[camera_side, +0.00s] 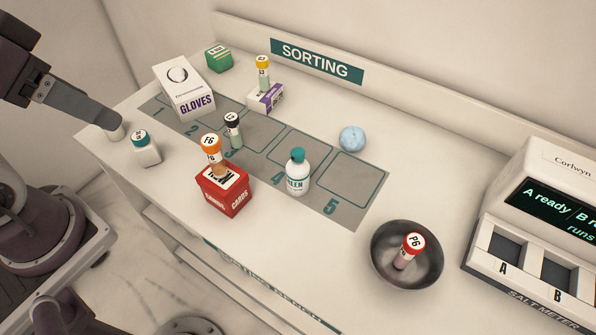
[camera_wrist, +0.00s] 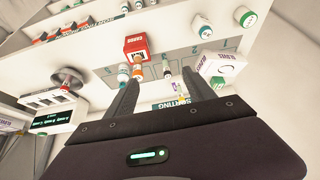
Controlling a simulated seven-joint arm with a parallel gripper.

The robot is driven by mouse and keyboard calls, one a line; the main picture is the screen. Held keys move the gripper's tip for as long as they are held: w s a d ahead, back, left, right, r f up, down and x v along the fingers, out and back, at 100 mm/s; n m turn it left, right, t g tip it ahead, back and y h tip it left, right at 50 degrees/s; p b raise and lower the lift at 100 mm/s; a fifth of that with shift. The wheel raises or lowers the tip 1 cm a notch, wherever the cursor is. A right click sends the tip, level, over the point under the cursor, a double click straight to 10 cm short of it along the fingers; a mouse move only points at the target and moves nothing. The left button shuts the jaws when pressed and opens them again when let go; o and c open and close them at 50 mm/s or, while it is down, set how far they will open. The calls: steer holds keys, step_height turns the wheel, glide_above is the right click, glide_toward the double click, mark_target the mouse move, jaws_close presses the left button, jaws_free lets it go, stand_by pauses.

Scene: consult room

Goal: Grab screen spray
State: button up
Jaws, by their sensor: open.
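The screen spray (camera_side: 298,178) is a white bottle with a teal cap, its label partly reading "EEN". It stands upright on the grey sorting mat by space 4, right of the red card box. In the wrist view it appears to be the small white bottle (camera_wrist: 122,73) near the tip of the left finger, partly hidden. My gripper (camera_wrist: 160,76) is open, with nothing between its fingers. In the side view one grey finger of my gripper (camera_side: 108,115) shows at the left, well away from the spray.
The red box (camera_side: 226,192) with an orange-capped tube stands just left of the spray. A dark-capped tube (camera_side: 233,130), gloves box (camera_side: 184,88) and teal-capped bottle (camera_side: 146,152) lie further left. A blue ball (camera_side: 352,139), metal bowl (camera_side: 380,262) and meter (camera_side: 535,215) are right.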

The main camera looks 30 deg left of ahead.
step_height(320, 180, up, 5)
steer(key=n+g+h, duration=0.5)
steer(key=n+h, duration=0.8)
steer(key=n, duration=0.4)
glide_above(299, 164)
steer(key=s+a, duration=0.2)
steer(key=a, duration=0.2)
step_height(299, 164, down, 24)
steer(key=w+n, duration=0.2)
steer(key=x, duration=0.6)
steer(key=shift+w+d+f, duration=0.2)
steer(key=shift+d+f, duration=0.05)
steer(key=shift+f, duration=0.3)
jaws_close()
